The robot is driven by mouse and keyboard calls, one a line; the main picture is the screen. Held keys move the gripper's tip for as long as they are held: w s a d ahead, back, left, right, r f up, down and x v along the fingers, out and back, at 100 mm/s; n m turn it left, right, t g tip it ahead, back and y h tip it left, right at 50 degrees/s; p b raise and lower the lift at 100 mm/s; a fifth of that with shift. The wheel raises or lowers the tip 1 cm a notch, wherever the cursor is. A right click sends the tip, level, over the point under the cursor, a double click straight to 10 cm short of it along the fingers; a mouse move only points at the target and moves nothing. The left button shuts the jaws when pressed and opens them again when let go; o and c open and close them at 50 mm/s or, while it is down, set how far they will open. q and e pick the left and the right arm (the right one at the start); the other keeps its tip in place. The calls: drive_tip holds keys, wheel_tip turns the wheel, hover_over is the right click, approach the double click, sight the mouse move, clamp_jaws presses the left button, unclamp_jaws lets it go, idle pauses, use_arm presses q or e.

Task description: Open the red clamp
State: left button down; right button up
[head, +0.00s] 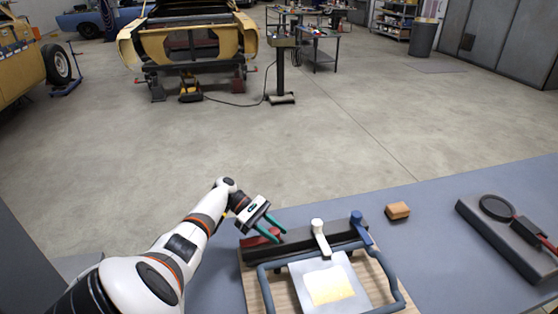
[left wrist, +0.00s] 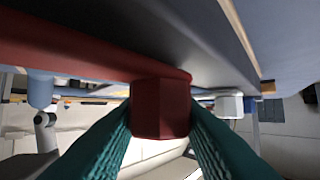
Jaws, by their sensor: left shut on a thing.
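The red clamp (head: 262,237) sits at the left end of a dark bar (head: 297,239) on the wooden board. Its red lever lies low, partly hidden by my gripper. My left gripper (head: 279,235) reaches it from above left, with green fingers. In the left wrist view the blocky end of the red clamp's lever (left wrist: 160,103) is between the two green fingers of my left gripper (left wrist: 160,135), which are shut on it. My right gripper is not in view.
A white clamp (head: 319,236) and a blue clamp (head: 360,226) stand along the same bar. A blue-grey frame (head: 266,290) surrounds a plate (head: 303,283) in front. An orange-brown block (head: 397,211) and a dark case (head: 500,238) lie to the right. The table between them is clear.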

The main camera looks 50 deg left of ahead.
use_arm(q)
drive_tip(key=c, duration=1)
unclamp_jaws()
drive_tip(key=shift+c, duration=0.2)
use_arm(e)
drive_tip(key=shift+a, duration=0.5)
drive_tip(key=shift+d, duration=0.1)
use_arm(q)
drive_tip(key=shift+a, duration=0.25)
drive_tip(key=b+v, duration=0.5)
drive_tip(key=v, duration=0.6)
drive_tip(key=shift+a+r, duration=0.15)
drive_tip(key=shift+a, duration=0.05)
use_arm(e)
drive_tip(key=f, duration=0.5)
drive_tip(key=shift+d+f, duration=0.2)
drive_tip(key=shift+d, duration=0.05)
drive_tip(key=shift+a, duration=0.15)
